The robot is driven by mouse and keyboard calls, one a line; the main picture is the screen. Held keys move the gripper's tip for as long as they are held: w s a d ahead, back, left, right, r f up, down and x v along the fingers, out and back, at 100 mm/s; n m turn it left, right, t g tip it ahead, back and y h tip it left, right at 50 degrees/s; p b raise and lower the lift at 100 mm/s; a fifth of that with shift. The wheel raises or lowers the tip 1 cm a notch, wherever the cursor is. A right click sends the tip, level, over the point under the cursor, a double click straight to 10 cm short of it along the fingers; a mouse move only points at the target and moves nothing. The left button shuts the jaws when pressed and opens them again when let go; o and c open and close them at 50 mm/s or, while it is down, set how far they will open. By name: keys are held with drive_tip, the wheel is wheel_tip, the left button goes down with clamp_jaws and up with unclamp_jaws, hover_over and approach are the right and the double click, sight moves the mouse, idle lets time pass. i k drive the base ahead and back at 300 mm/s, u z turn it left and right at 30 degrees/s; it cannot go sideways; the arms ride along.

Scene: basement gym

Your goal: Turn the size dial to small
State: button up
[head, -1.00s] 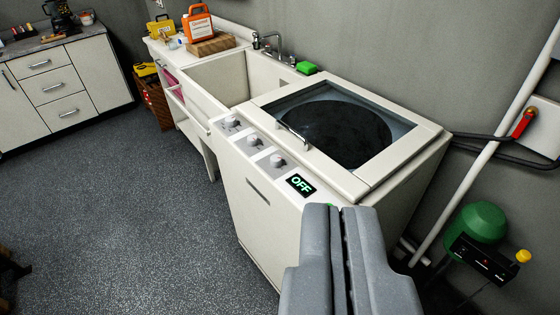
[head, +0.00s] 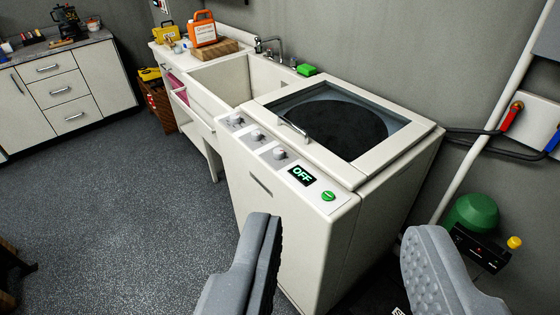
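A white top-loading washer (head: 330,230) stands in the middle of the head view with its glass lid (head: 335,118) closed. Its front panel has three dials: a left dial (head: 236,120), a middle dial (head: 257,136) and a right dial (head: 280,153). Their labels are too small to read, so I cannot tell which one is the size dial. A display (head: 302,175) beside them reads OFF, and a green button (head: 328,196) is to its right. My gripper (head: 340,255) is wide open and empty, in front of the washer and nearer to me than the dials.
A utility sink (head: 225,85) adjoins the washer's left, with a green sponge (head: 307,70) at its back edge. Pipes and hoses (head: 470,150) run along the right wall, above a green round tank (head: 472,213). The floor (head: 110,215) at left is clear.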

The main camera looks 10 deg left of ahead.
sight(278, 153)
drive_tip(key=k, duration=1.05)
drive_tip(key=u, duration=0.65)
drive_tip(key=i, duration=2.4)
drive_tip(key=z, duration=0.4)
